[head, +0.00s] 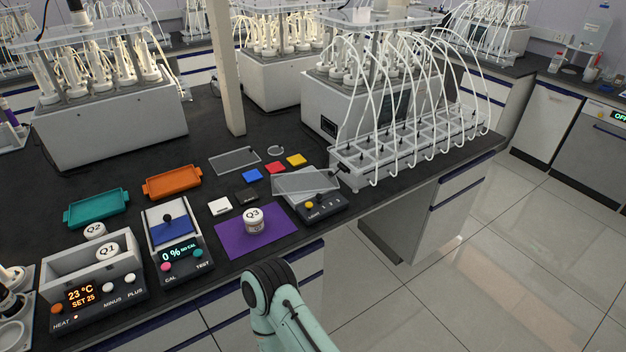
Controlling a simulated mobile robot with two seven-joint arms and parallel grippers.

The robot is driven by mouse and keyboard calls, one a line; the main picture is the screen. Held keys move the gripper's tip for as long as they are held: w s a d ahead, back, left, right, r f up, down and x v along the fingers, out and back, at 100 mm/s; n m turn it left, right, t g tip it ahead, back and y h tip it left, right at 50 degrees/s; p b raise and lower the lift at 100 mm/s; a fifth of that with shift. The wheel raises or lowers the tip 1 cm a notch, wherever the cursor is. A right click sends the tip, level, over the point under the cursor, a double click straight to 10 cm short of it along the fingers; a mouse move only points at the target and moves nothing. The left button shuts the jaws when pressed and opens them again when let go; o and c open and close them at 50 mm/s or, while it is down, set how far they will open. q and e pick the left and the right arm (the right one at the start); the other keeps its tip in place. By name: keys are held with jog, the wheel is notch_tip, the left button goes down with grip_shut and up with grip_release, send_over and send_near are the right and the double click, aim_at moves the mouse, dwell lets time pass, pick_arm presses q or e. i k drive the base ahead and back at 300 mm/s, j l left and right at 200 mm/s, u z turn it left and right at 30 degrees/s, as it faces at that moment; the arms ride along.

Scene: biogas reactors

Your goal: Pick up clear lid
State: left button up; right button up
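Two clear flat rectangular pieces show in the head view. One clear plate (235,160) lies flat on the black bench behind the coloured squares. Another clear panel (306,182) sits over the small light box (322,207) at the bench's right part. I cannot tell for sure which of these is the clear lid. A pale green arm of mine with a black joint rises at the bottom middle, in front of the bench. Neither gripper is in view.
A jar marked Q3 (254,221) stands on a purple mat (284,222). Orange (172,182) and teal (97,208) trays, a test meter (178,240) and a heater box (92,278) stand to the left. A post (226,70) and a tubed rack (410,148) stand behind.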

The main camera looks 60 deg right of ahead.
aim_at(322, 179)
jog(key=z, duration=2.05)
jog(key=l+u, duration=0.1)
jog(key=u, duration=0.85)
jog(key=i+l+u, duration=0.1)
jog(key=l+u, duration=0.9)
jog(key=l, duration=0.25)
jog(key=k+l+u, duration=0.1)
jog(key=l, duration=0.3)
jog(key=k+l+u, duration=0.1)
jog(key=l, duration=0.25)
